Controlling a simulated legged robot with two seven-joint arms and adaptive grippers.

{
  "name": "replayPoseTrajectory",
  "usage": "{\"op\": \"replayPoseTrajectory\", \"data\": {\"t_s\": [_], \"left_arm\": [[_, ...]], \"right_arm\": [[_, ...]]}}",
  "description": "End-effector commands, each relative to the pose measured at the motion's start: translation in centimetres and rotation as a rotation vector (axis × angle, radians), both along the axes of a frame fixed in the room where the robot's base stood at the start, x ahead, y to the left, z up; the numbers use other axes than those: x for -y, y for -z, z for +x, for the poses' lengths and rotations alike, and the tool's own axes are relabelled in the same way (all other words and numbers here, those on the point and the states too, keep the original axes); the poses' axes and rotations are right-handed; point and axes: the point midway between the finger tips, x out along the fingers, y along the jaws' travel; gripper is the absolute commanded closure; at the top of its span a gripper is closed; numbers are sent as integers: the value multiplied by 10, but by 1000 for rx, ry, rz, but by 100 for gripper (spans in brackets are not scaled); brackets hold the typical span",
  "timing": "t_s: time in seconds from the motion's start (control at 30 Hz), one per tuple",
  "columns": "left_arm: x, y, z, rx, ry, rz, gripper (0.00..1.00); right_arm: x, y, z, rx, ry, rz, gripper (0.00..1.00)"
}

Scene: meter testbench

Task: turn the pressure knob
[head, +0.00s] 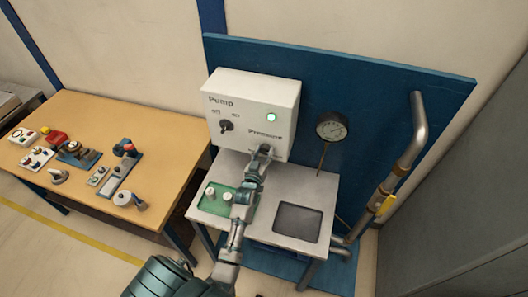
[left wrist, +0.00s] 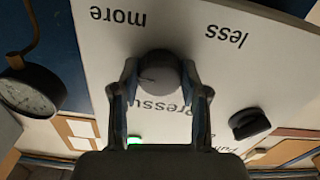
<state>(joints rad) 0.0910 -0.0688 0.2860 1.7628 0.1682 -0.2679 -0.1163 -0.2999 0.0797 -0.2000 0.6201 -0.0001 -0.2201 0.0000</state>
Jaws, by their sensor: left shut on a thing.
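The white pump box (head: 253,92) stands on the bench against a blue panel. My left gripper (head: 264,152) reaches up to the front of the box, just below the word "Pressure". In the left wrist view the round, dark grey pressure knob (left wrist: 158,70) sits between the two fingers of my left gripper (left wrist: 159,72). The fingers are shut on its sides. The view is upside down, with the words "more" and "less" on the panel beyond the knob. In the head view the gripper hides most of the knob. My right gripper is out of view.
A black pump switch (head: 226,126) and a lit green lamp (head: 271,118) are on the box. A round gauge (head: 332,126) is at its right, beside a grey pipe (head: 407,150) with a yellow valve handle (head: 388,205). A wooden table (head: 130,110) with several devices stands left.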

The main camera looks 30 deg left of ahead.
Motion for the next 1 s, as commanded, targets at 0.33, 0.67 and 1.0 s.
{"op": "replayPoseTrajectory", "data": {"t_s": [0.33,0.67,1.0], "left_arm": [[0,1,0,1,-1,-2,30],[3,1,-13,0,-1,-2,30],[20,2,-84,-2,-1,-2,30]], "right_arm": [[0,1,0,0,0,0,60],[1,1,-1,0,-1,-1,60],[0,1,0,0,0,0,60]]}}
